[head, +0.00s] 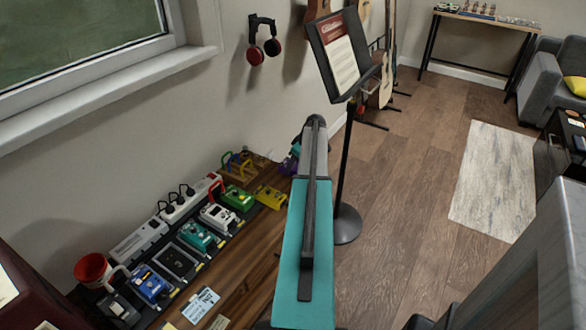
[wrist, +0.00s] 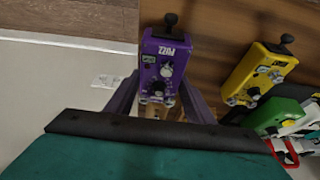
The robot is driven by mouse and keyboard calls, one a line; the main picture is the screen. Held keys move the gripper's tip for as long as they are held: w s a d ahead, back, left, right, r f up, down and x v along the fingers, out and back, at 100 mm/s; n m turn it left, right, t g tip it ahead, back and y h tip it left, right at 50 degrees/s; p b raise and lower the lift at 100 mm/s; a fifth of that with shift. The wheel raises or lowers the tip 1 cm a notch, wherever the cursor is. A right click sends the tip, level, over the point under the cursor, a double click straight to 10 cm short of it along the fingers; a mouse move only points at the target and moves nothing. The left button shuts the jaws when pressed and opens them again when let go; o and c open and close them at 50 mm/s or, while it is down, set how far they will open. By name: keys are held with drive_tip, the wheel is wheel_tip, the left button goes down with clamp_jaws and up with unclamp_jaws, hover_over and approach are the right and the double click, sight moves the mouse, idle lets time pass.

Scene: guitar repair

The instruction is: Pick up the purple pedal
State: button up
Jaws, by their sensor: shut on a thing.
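The purple pedal (wrist: 163,66) shows in the wrist view, with a dark footswitch at its far end and several knobs. My gripper (wrist: 160,103) has its two fingers on either side of the purple pedal, shut on it. In the head view the purple pedal (head: 289,165) is a small patch at the right end of the wooden bench, mostly hidden behind my teal arm. The gripper itself is hidden there. I cannot tell whether the pedal is lifted clear of the bench.
A yellow pedal (head: 271,197) sits just beside it, then a green pedal (head: 238,198), a white pedal (head: 218,217) and others along the bench. A music stand (head: 345,170) stands right of my arm. A red mug (head: 93,269) is at the bench's near left.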

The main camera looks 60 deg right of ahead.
wheel_tip(320, 180, up, 8)
drive_tip(key=shift+r, duration=0.1)
idle(0.4)
idle(0.5)
drive_tip(key=w+a+r, duration=0.4)
drive_tip(key=w+a, duration=0.3)
drive_tip(key=a, duration=0.4)
drive_tip(key=w+a+r, duration=0.3)
drive_tip(key=w+a, duration=0.4)
drive_tip(key=a, duration=0.4)
drive_tip(key=w+a+r, duration=0.4)
drive_tip(key=w+a, duration=0.3)
drive_tip(key=a, duration=0.4)
drive_tip(key=a+r, duration=0.3)
drive_tip(key=a, duration=0.9)
drive_tip(key=a+r, duration=0.3)
drive_tip(key=a, duration=0.9)
drive_tip(key=a+r, duration=0.3)
drive_tip(key=a, duration=0.9)
drive_tip(key=shift+a, duration=0.2)
drive_tip(key=shift+w+d, duration=0.1)
